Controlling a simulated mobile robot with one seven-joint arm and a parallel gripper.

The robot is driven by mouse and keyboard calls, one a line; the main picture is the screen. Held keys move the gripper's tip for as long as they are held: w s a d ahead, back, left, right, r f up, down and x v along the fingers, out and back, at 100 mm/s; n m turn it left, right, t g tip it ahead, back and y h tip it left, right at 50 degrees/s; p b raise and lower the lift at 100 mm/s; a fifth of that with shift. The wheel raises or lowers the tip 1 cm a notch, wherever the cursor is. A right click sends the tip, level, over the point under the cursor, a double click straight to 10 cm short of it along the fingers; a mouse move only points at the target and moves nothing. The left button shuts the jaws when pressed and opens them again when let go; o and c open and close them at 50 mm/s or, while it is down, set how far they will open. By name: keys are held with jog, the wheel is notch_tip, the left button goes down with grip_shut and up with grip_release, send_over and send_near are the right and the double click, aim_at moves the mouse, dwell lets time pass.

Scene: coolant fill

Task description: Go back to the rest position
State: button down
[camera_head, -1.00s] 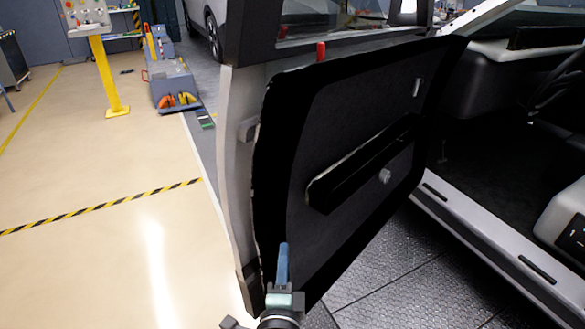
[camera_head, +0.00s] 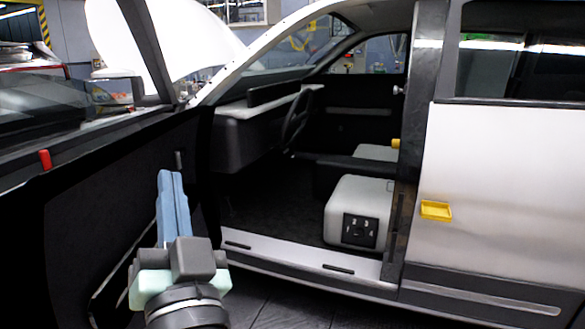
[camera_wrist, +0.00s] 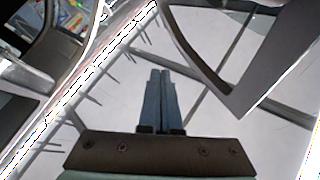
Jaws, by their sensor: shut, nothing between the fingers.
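My gripper (camera_head: 171,178) is at the lower left of the head view, its blue fingers pointing up and pressed together with nothing between them. It appears in front of the dark inner panel of the open car door (camera_head: 90,205); I cannot tell the gap between them. In the wrist view the shut fingers (camera_wrist: 160,76) point away over a pale, blurry background with dark frame parts.
The open door fills the left, with a red tab (camera_head: 45,159) on its top edge. The car's doorway shows a seat (camera_head: 352,205) and a sill (camera_head: 300,258). A rear door with a yellow handle (camera_head: 436,210) is at the right. A raised white hood (camera_head: 180,40) stands behind.

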jog(key=s+d+r+t+h, duration=0.3)
jog(key=s+d+r+h, duration=0.25)
jog(key=d+r, duration=0.3)
jog(key=s+d+r+t+h, duration=0.4)
jog(key=s+d+r+h, duration=0.15)
jog(key=d+r, duration=0.35)
notch_tip(320, 180, up, 21)
jog(key=w+a+p, duration=0.1)
jog(key=p, duration=2)
jog(key=shift+w+a+g+y+p, duration=0.25)
jog(key=shift+a+g+y+p, duration=0.05)
jog(key=shift+a+y+p, duration=0.1)
jog(key=c, duration=1.6)
grip_release()
jog(key=shift+r, duration=0.1)
